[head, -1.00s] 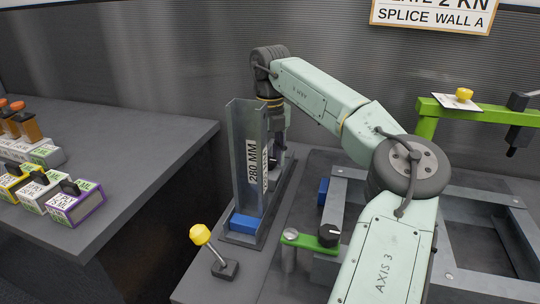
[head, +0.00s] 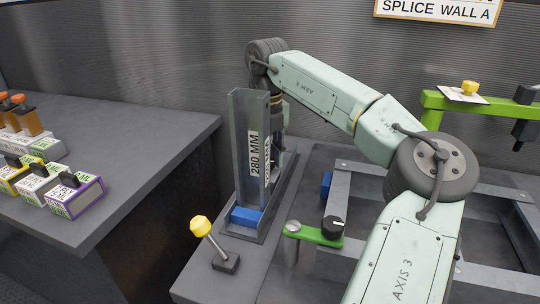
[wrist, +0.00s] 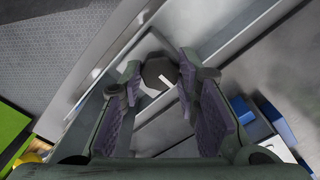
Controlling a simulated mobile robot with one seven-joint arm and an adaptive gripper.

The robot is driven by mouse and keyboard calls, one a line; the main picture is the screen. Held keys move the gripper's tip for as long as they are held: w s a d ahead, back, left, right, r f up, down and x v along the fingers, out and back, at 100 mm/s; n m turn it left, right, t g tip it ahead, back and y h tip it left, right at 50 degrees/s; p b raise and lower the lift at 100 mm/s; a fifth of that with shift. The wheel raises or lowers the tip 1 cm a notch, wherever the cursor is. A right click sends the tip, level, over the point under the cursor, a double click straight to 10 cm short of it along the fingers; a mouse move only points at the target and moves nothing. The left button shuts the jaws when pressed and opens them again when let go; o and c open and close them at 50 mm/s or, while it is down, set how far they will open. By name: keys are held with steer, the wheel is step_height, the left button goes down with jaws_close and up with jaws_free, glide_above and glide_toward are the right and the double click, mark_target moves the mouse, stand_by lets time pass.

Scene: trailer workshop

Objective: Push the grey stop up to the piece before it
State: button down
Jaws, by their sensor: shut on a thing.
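A grey steel channel piece marked 280 MM (head: 242,140) stands upright on a dark grey base with a rail (head: 243,237). A blue block (head: 245,216) sits at its near foot. My gripper (wrist: 160,82) is behind the channel in the head view, mostly hidden by it. In the wrist view its two fingers are on either side of a dark knob (wrist: 158,68) with a white mark, closed on it. The knob appears to belong to the grey stop, whose body is hard to make out under the fingers. The gap between stop and piece cannot be judged.
A yellow-knobbed lever (head: 201,227) stands in front of the base. A side table (head: 150,135) at left holds labelled boxes (head: 74,195).

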steer(key=c, duration=1.2)
jaws_free()
step_height(320, 180, up, 12)
steer(key=shift+c, duration=0.5)
